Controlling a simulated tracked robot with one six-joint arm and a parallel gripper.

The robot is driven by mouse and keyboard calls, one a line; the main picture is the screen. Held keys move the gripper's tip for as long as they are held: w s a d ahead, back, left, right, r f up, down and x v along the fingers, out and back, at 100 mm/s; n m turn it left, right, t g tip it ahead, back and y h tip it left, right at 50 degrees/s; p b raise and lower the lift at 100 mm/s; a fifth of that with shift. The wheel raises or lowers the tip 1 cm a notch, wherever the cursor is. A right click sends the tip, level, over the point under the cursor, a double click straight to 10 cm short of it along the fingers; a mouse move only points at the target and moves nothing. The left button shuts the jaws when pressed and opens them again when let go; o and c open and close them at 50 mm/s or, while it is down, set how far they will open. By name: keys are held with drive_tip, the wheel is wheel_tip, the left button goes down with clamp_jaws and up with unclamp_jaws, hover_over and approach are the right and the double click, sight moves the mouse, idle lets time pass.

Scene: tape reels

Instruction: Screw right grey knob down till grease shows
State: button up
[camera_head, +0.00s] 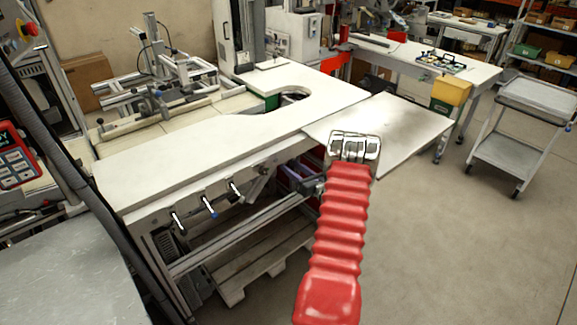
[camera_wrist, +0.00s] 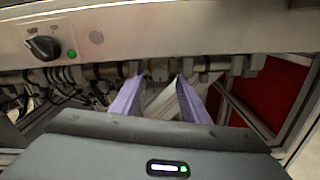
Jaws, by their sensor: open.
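My gripper (camera_wrist: 160,78) is in the middle of the wrist view, with its two purple fingers apart and nothing seen held between them. The fingertips are in front of a row of small grey metal fittings (camera_wrist: 204,68) under a metal panel. I cannot tell which fitting is the right grey knob, and no grease can be made out. A black rotary knob (camera_wrist: 42,47) is on the panel at the upper left, beside a green button or light (camera_wrist: 71,54). In the head view the grey knob cannot be made out, and my gripper is not clearly seen.
The metal panel (camera_wrist: 180,32) spans the top of the wrist view, with dark cables (camera_wrist: 62,88) at the left. In the head view, several handles (camera_head: 209,206) line the white table's (camera_head: 170,160) front edge. The floor (camera_head: 450,240) at the right is clear near a trolley (camera_head: 498,140).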

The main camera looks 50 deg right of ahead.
drive_tip(key=v, duration=1)
drive_tip(key=shift+s, duration=0.3)
